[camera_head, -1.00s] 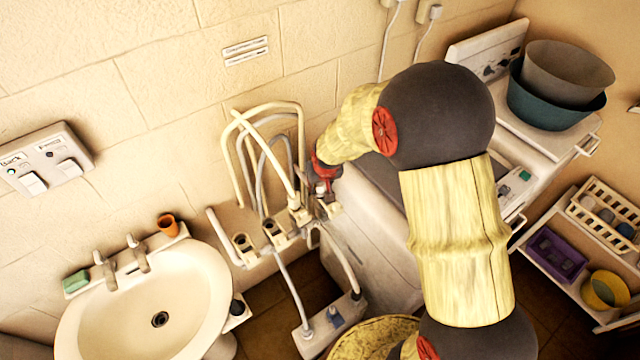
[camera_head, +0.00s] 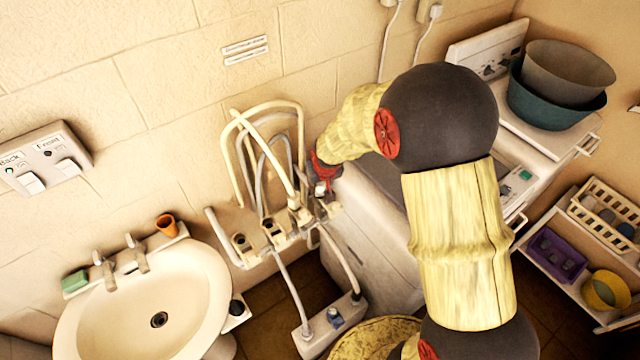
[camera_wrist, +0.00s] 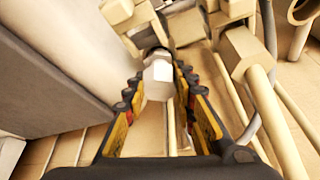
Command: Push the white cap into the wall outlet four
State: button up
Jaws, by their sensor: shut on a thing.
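The white cap (camera_wrist: 158,80) sits between the fingers of my gripper (camera_wrist: 160,105) in the wrist view, and the gripper is shut on it. Just beyond the cap is a pale fitting (camera_wrist: 148,38) of the outlet row; I cannot tell whether the cap touches it or how far in it is. In the head view my gripper (camera_head: 322,185) is at the right end of the wall outlet row (camera_head: 258,256), by the outlet farthest right. That outlet is mostly hidden by the gripper.
Cream and grey hoses (camera_head: 240,165) rise from the row close left of my gripper. A white washing machine (camera_head: 370,240) stands close at its right. A washbasin (camera_head: 190,315) is at the left. A switch box (camera_head: 45,160) is on the wall.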

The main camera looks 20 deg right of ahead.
jog(key=shift+f+b, duration=0.5)
jog(key=shift+f, duration=0.1)
jog(key=o, duration=0.8)
jog(key=shift+c, duration=0.2)
jog(key=shift+r, duration=0.15)
jog(key=p+v, duration=0.5)
jog(key=v, duration=0.5)
jog(key=shift+s+r+p, duration=0.25)
jog(key=shift+r+p, duration=0.05)
jog(key=shift+p, duration=0.1)
dwell(0.4)
